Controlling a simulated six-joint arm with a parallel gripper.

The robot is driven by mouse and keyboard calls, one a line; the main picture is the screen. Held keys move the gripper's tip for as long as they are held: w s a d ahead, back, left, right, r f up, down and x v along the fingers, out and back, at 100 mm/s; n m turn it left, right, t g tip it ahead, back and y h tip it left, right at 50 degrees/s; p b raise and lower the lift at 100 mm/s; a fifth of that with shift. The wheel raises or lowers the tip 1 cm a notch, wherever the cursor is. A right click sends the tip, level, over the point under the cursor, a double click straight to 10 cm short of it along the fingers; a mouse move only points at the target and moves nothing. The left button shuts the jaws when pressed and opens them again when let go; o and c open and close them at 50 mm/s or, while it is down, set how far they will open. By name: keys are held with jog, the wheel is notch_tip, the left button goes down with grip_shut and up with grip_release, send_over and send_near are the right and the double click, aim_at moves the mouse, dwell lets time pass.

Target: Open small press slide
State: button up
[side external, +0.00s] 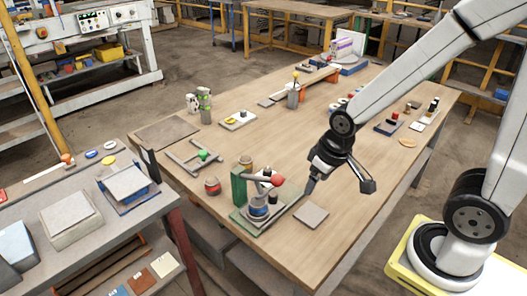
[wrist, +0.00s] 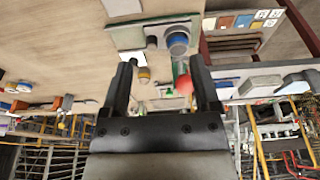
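The small press (side external: 238,187) has a green upright and base, a pale lever with a red ball (side external: 278,180), and a blue-banded round part (side external: 258,211). It stands near the front edge of the wooden table. A small dark knob (side external: 272,198) stands beside the round part. I cannot tell which part is the slide. My gripper (side external: 340,186) is above the table to the right of the press, apart from it. It is open and empty. In the wrist view the red ball (wrist: 184,85) appears near the right finger of my gripper (wrist: 162,76), farther off than the fingertips.
A flat grey plate (side external: 310,215) lies right of the press. A red-banded jar (side external: 212,186) and a metal frame with a green ball (side external: 203,156) are to its left. A grey side bench (side external: 40,200) stands at the left. The table's right middle is mostly clear.

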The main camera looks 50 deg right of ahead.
jog(key=shift+w+v, duration=0.5)
jog(key=shift+v, duration=1.7)
jog(key=n+g, duration=0.3)
jog(key=n, duration=0.4)
send_over(274, 194)
notch_tip(274, 194, down, 15)
jog(key=shift+f, duration=0.1)
jog(key=shift+f, duration=3.8)
grip_shut()
